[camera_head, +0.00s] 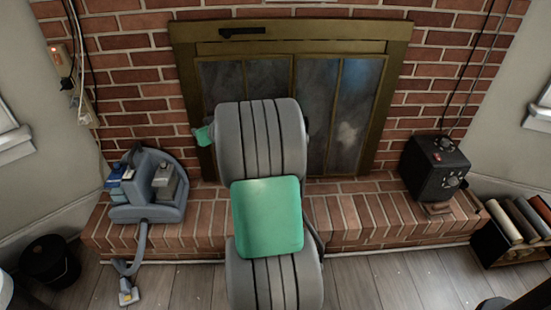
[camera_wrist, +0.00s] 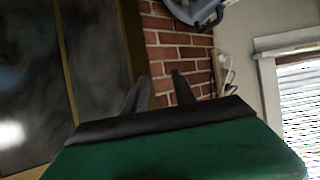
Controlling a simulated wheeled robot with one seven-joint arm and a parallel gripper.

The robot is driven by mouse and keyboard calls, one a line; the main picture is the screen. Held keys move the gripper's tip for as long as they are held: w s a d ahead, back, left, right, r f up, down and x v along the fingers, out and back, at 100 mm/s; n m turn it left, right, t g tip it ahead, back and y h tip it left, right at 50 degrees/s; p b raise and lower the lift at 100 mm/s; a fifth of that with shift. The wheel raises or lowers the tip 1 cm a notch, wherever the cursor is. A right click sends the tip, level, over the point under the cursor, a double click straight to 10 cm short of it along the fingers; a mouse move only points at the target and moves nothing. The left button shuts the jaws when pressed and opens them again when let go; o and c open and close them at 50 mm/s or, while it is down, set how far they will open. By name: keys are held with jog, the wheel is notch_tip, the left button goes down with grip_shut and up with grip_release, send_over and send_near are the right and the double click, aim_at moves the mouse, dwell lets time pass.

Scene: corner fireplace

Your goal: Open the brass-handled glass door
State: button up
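The glass door (camera_head: 358,112) is set in a wide brass frame (camera_head: 395,75) on the brick fireplace. Its smoky panels stand flat in the frame and look shut. My arm covers the middle and lower left of the door, and I cannot make out a brass handle. In the wrist view the glass (camera_wrist: 95,45) and a brass upright (camera_wrist: 66,60) fill the left side. My gripper (camera_wrist: 160,78) shows two dark fingers standing apart with brick behind them and nothing between. In the head view it is mostly hidden behind my arm, near the door's left edge.
A blue-grey vacuum-like machine (camera_head: 150,190) stands on the left of the brick hearth (camera_head: 345,222). A black box with knobs (camera_head: 434,170) stands on the right. A log holder (camera_head: 492,245) and a dark bucket (camera_head: 48,262) flank the hearth. Wooden floor (camera_head: 385,285) in front is partly clear.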

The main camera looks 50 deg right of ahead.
jog(key=s+d+f+m+t+h+b, duration=0.1)
jog(key=s+d+f+m+h+b, duration=0.2)
jog(key=d+f, duration=0.45)
jog(key=s+d+f+h+b, duration=0.25)
jog(key=s+d+f, duration=0.2)
jog(key=d, duration=0.55)
jog(key=s+d+f+m+t+h+b, duration=0.1)
jog(key=s+d+f+m+h+b, duration=0.25)
jog(key=d, duration=0.55)
jog(key=shift+n+y, duration=0.5)
jog(key=shift+n, duration=0.25)
jog(key=x, duration=0.2)
jog(key=b+x, duration=0.1)
jog(key=x, duration=0.1)
jog(key=f+b+x, duration=0.1)
jog(key=x, duration=0.2)
jog(key=shift+s+d+f, duration=0.1)
jog(key=shift+s+d, duration=0.05)
jog(key=shift+d, duration=0.1)
grip_shut()
